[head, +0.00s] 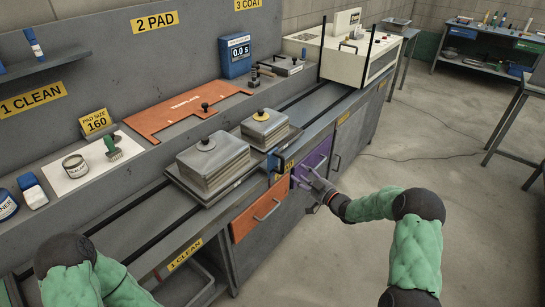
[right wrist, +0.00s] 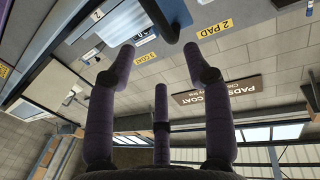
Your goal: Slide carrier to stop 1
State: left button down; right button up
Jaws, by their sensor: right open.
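Two grey metal blocks sit on the bench rails. The larger block (head: 213,163), with a black knob, rests on a flat plate that looks like the carrier (head: 187,187). It is beside the front-edge label "1 CLEAN" (head: 185,253) and further along the rails from it. My right gripper (head: 307,177) is open and empty in front of the purple drawer, below the bench top. My left gripper is out of view.
An orange drawer (head: 257,215) and a purple drawer (head: 315,158) are in the bench front.

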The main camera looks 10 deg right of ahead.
jog(key=shift+b+x, duration=1.35)
jog(key=shift+x, duration=4.05)
jog(key=shift+s+a+r, duration=0.1)
jog(key=shift+c, duration=0.3)
grip_shut()
